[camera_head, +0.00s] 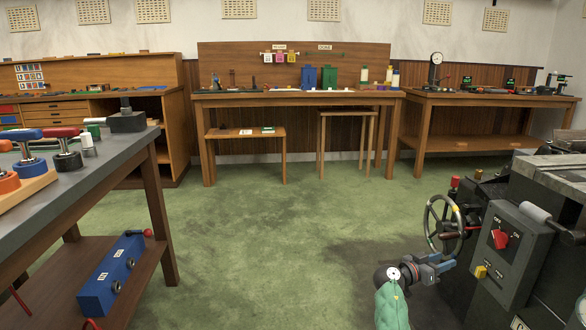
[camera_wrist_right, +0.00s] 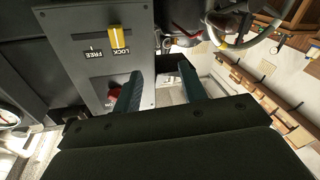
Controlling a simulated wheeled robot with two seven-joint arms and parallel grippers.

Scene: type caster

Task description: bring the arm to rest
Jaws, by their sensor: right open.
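My right arm comes in at the bottom right of the head view, with a green-covered link low in the picture. My right gripper (camera_head: 447,266) is just left of the machine's grey control panel (camera_head: 515,250) and below its handwheel (camera_head: 428,230). In the right wrist view the two dark fingers of the gripper (camera_wrist_right: 160,84) stand apart with nothing held between them. I cannot tell whether the gripper touches the machine. My left gripper is out of view.
The dark machine (camera_head: 550,185) stands close on the right. A workbench (camera_head: 95,165) with stamp-like tools is on the left, with a blue box (camera_head: 112,275) on its lower shelf. Tables line the back wall. Green floor (camera_head: 270,235) lies open in the middle.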

